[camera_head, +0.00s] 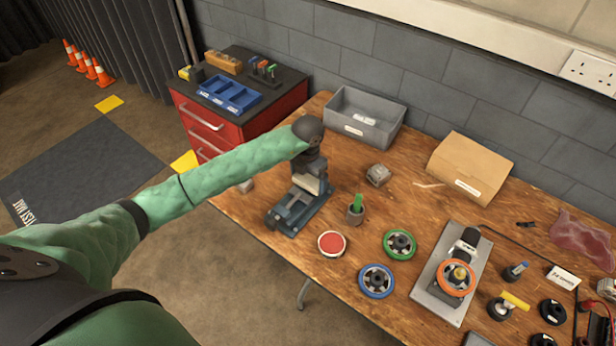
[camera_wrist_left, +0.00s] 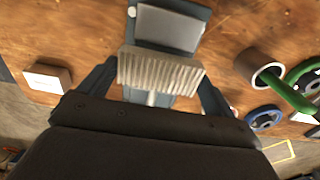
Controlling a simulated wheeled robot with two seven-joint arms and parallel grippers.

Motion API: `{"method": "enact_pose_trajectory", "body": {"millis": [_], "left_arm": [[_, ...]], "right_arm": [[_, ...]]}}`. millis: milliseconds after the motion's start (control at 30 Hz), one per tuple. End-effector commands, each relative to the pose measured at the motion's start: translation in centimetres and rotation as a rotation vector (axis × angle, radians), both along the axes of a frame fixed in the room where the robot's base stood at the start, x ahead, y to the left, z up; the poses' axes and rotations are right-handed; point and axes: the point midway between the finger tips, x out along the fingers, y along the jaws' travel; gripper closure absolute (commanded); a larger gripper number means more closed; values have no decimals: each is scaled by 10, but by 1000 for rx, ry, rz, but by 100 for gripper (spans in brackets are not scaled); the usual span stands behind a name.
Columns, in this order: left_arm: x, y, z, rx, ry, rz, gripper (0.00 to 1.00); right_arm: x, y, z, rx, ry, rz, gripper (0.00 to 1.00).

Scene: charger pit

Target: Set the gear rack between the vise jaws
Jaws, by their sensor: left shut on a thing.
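The gear rack (camera_wrist_left: 160,70) is a pale grey ribbed block in the left wrist view. My left gripper (camera_wrist_left: 157,84) is shut on it, with a dark finger at each side. The blue-grey vise (camera_head: 292,212) stands near the table's left edge in the head view, below my left gripper (camera_head: 313,168). In the left wrist view the vise (camera_wrist_left: 172,27) shows just beyond the rack, with a grey jaw block. The rack overlaps the vise there; I cannot tell whether they touch. The wrist and gripper partly hide the vise's far end. My right gripper is not in view.
A cup with a green handle (camera_head: 355,212) and a red-topped disc (camera_head: 332,243) stand right of the vise. Green (camera_head: 399,244) and blue (camera_head: 376,281) wheels lie farther right. A grey bin (camera_head: 362,118) stands behind. The wooden table's left edge is close to the vise.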

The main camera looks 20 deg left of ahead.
Motion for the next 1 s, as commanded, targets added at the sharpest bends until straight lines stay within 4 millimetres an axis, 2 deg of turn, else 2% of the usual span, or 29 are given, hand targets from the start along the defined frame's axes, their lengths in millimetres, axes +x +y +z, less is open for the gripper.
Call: {"method": "enact_pose_trajectory", "body": {"millis": [1000], "left_arm": [[0,0,-7,0,0,0,35]], "right_arm": [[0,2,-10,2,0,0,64]]}}
